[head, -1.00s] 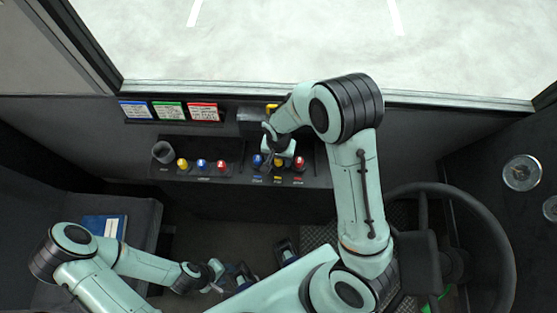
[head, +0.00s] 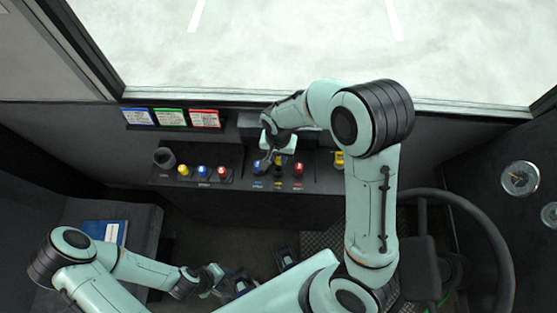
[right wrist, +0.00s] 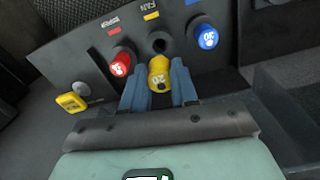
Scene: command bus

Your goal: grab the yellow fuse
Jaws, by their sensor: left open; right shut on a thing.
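The yellow fuse (right wrist: 160,74) sits between the two blue fingers of my right gripper (right wrist: 160,88) in the right wrist view. The gripper is shut on it. The dark round socket (right wrist: 159,43) just beyond the fuse looks empty. My left gripper (head: 238,286) is open, low in the head view and away from the panel.
A red fuse (right wrist: 122,62) and a blue fuse (right wrist: 203,35) flank the socket closely. A yellow tag-like part (right wrist: 72,102) sticks out nearby. Another row has yellow, blue and red fuses (head: 203,172), beside a dark cup (head: 164,156). A steering wheel (head: 480,215) stands at right.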

